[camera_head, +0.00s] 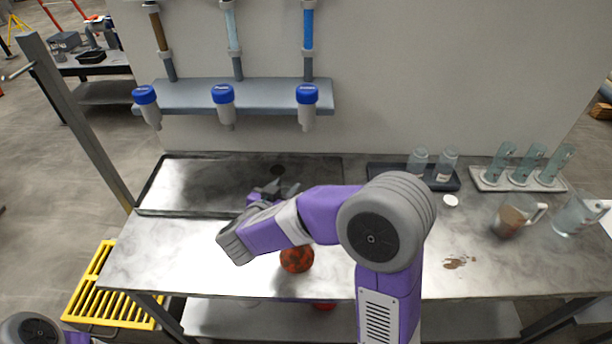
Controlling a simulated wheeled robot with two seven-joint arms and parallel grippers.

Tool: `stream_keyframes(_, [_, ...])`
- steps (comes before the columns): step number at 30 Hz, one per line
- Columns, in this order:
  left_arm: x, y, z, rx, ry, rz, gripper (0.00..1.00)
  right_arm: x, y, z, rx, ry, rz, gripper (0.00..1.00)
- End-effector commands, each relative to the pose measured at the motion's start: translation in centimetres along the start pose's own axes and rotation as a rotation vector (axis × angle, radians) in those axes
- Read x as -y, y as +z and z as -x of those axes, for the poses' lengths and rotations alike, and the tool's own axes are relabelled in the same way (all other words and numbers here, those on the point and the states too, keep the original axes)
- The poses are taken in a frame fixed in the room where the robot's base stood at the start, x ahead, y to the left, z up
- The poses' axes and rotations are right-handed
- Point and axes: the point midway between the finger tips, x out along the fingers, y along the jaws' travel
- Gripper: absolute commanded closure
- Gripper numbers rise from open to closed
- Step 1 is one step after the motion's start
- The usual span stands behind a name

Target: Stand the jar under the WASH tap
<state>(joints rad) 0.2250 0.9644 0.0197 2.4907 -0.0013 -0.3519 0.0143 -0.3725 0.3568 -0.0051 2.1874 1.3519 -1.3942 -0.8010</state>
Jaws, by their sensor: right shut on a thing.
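My right gripper (275,190) is low over the dark tray under the tap shelf, partly hidden by its own wrist. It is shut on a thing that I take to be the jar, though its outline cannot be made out. Three blue-capped taps hang from the grey shelf: a left one (146,104) below a brown tube, a middle one (224,104) below a pale tube and a right one (307,104) below a blue tube. Their labels are too small to read. The gripper is below and between the middle and right taps. My left gripper is out of view.
The dark tray (180,195) has a raised rim. Two clear jars (418,160) (446,164) stand in a small tray to the right. Beyond are a rack of cylinders (526,166) and two jugs (508,222) (575,215). An orange-brown round thing (297,259) lies near the front.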

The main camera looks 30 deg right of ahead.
Motion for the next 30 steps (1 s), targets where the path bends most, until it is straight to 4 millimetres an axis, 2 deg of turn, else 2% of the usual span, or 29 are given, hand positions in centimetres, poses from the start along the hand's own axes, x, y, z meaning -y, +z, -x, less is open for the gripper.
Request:
stream_keyframes(1, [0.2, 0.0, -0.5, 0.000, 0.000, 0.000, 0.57, -0.1, -0.2, -1.6, 0.000, 0.007, -0.007, 1.00])
stream_keyframes(6, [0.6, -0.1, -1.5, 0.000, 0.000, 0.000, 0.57, -0.2, -1.6, -6.1, -0.001, 0.007, -0.005, 1.00])
stream_keyframes(13, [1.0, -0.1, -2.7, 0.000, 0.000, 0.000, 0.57, -0.1, -3.2, -11.3, -0.001, 0.004, -0.003, 1.00])
stream_keyframes(24, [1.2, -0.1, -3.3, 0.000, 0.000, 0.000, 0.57, -0.1, -4.4, -14.5, -0.002, 0.003, -0.002, 1.00])
stream_keyframes(30, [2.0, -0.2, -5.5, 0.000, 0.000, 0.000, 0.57, -0.1, -1.2, -15.4, 0.001, 0.002, 0.002, 1.00])
